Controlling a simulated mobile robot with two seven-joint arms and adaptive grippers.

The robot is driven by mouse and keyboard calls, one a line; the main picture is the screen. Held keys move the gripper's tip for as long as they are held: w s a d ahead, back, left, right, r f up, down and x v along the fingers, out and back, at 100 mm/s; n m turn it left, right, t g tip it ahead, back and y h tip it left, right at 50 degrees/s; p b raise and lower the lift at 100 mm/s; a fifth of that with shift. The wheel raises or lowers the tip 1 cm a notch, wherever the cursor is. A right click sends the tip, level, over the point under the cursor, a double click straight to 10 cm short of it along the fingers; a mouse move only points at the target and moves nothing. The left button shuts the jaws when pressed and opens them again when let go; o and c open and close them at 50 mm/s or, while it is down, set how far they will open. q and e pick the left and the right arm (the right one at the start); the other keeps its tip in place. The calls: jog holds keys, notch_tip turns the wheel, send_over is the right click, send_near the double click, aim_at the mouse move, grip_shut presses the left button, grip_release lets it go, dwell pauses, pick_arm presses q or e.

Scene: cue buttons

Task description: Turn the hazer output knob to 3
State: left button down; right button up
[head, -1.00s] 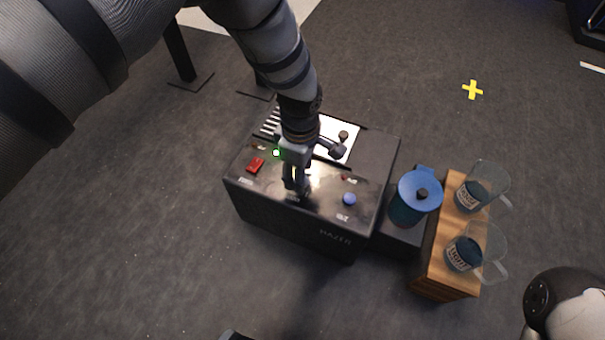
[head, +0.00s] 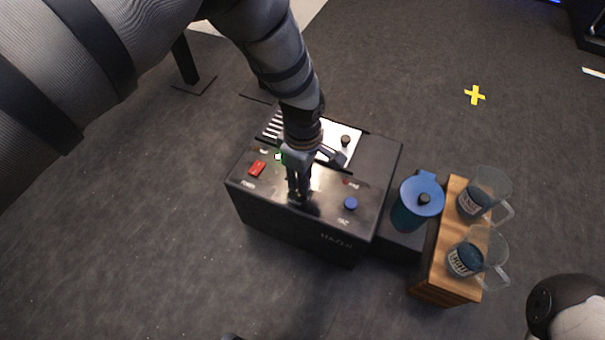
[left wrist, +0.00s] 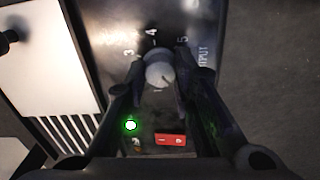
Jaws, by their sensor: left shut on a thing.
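The hazer (head: 290,229) is a black box on the floor in the middle of the head view. My left gripper (head: 299,198) points down at its top panel. In the left wrist view, the grey round output knob (left wrist: 160,72) sits between the two fingers of my left gripper (left wrist: 160,68), which is shut on it. Marks 3, 4 and 5 and the word OUTPUT are printed around the knob; 4 is just above it in that view. A dark pointer line on the knob is small, and its exact reading is unclear.
The panel also has a red rocker switch (head: 257,168), a lit green lamp (left wrist: 130,125) and a blue button (head: 350,203). A blue-lidded jug (head: 420,196) stands to the right, beside a wooden block (head: 446,284) bearing two clear mugs (head: 484,194). Open floor surrounds them.

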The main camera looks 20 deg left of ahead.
pick_arm(q)
jog(key=m+p, duration=0.1)
jog(key=m, duration=0.2)
jog(key=m+p, duration=0.1)
jog(key=m, duration=0.3)
jog(key=shift+m, duration=0.4)
jog(key=m, duration=0.4)
jog(key=shift+p, duration=0.3)
jog(key=m, duration=0.8)
jog(key=shift+m, duration=0.3)
jog(key=m, duration=0.3)
jog(key=shift+m, duration=0.4)
jog(key=m, duration=0.3)
jog(key=shift+m, duration=1.9)
pick_arm(e)
jog(key=shift+w+r+t, duration=0.3)
jog(key=shift+w+r, duration=0.2)
jog(key=shift+r, duration=0.35)
